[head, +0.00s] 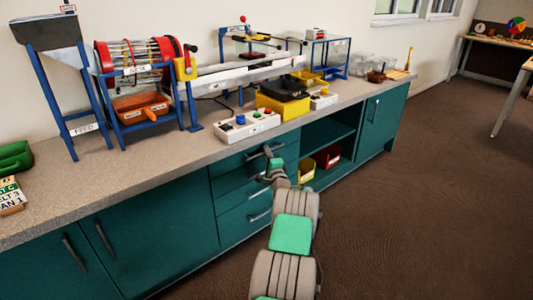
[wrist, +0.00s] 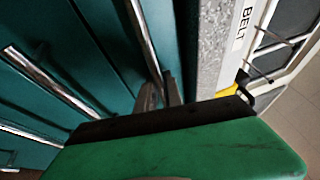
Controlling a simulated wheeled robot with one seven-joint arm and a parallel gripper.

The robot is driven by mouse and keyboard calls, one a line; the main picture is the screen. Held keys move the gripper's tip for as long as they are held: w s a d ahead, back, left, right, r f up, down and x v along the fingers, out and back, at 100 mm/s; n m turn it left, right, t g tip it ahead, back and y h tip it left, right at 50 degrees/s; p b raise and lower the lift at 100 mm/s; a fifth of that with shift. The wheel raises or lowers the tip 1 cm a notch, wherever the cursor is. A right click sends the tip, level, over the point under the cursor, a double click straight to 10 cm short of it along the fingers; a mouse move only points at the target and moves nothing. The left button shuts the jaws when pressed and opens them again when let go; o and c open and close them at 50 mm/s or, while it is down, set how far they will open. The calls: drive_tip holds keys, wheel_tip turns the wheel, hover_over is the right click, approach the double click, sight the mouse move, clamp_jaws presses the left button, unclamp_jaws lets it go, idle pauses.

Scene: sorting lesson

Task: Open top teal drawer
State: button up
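The teal top drawer (head: 228,167) is the highest in a stack of drawers under the counter and looks flush with the cabinet front. Its grey bar handle (head: 256,154) shows beside my gripper (head: 269,154). In the wrist view, the top handle (wrist: 145,38) runs down to the fingertips of my gripper (wrist: 160,92). One finger appears on each side of the bar's near end. Whether the fingers press on it is hard to see. The green gripper body hides what lies below.
Lower drawer handles (wrist: 55,85) show beside the gripper. The counter edge (wrist: 210,55) is close on the other side. Open shelves with a yellow bin (head: 306,170) and a red bin (head: 328,157) are to the right. The brown floor (head: 420,210) is clear.

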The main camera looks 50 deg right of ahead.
clamp_jaws()
idle(1.0)
drive_tip(key=shift+a+f, duration=0.1)
